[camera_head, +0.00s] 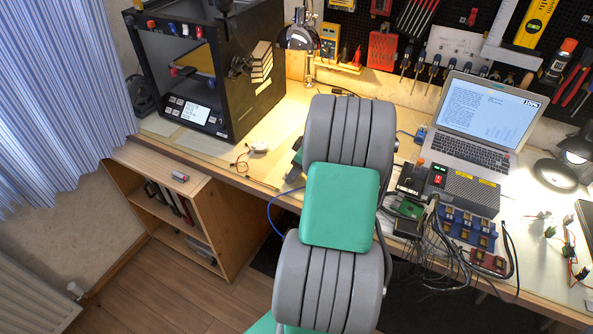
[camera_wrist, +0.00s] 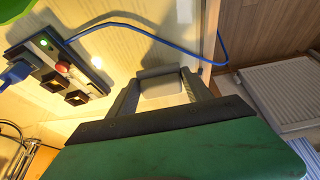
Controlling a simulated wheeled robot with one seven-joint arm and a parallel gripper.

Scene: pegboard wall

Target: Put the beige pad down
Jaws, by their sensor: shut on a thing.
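The beige pad (camera_wrist: 163,90) shows in the wrist view as a small pale block between the two dark grey fingers of my gripper (camera_wrist: 160,82). My gripper is shut on it. The pad is over the pale worktop (camera_wrist: 120,60), close to its edge; I cannot tell whether it touches the surface. In the head view the pad and fingers are hidden behind my arm. The worktop (camera_head: 282,125) also shows there, on both sides of my arm.
A black box with a red button (camera_wrist: 62,67) and a blue cable (camera_wrist: 135,27) lie near my gripper. In the head view, a 3D printer (camera_head: 225,75) stands left, a laptop (camera_head: 470,115) and wired parts (camera_head: 465,228) right. A low shelf (camera_head: 190,210) stands below the worktop.

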